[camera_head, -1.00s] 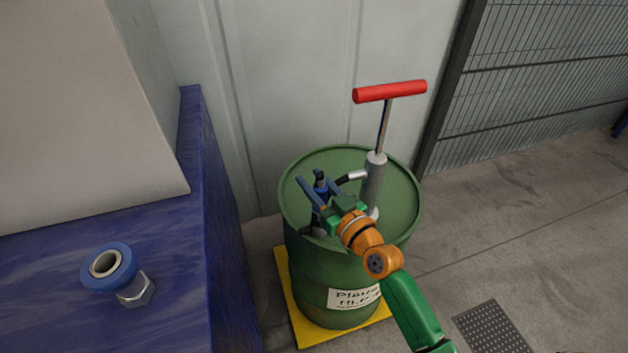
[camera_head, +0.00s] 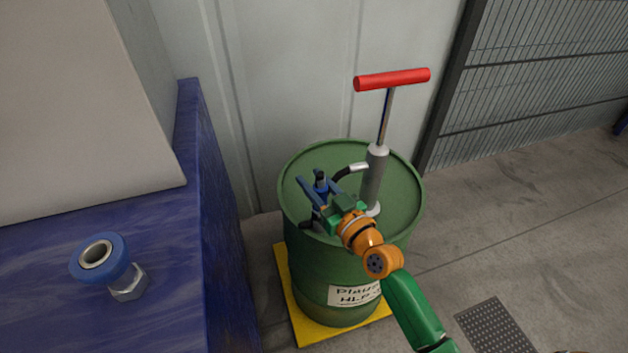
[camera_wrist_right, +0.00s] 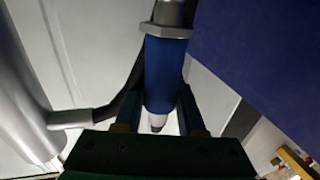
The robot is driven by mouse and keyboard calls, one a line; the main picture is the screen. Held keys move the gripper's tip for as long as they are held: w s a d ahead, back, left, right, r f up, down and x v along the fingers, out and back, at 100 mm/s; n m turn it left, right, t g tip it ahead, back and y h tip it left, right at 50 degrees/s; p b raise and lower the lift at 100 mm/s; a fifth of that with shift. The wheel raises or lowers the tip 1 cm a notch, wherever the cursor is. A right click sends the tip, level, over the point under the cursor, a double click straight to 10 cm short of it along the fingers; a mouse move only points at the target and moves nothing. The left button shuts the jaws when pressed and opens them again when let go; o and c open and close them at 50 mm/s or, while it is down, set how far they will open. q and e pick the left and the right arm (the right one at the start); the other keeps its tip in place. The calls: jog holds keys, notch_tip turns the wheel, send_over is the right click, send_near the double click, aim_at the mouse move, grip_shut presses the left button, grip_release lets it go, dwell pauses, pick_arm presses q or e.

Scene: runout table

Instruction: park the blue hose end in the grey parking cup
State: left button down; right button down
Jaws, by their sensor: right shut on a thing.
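The blue hose end (camera_head: 320,187) is between the fingers of my right gripper (camera_head: 313,181), which is shut on it above the left part of the green drum's lid. In the right wrist view, its blue sleeve (camera_wrist_right: 165,75) runs between the fingers, with a metal collar at one end and a pale tip at the other. A black hose (camera_head: 342,176) bends from the pump's side outlet toward it. My left gripper is not in view.
A grey hand pump (camera_head: 374,180) with a red T-handle (camera_head: 392,79) stands on the green drum (camera_head: 400,190), close right of my gripper. The drum stands on a yellow base (camera_head: 298,318). A blue-ringed metal fitting (camera_head: 98,256) sits on the blue structure (camera_head: 190,300) at left.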

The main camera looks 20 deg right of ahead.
jog(key=shift+f+b, duration=1.1)
jog(key=shift+f, duration=0.2)
jog(key=shift+c, duration=2.2)
grip_release()
jog(key=v, duration=0.7)
jog(key=shift+s, duration=0.15)
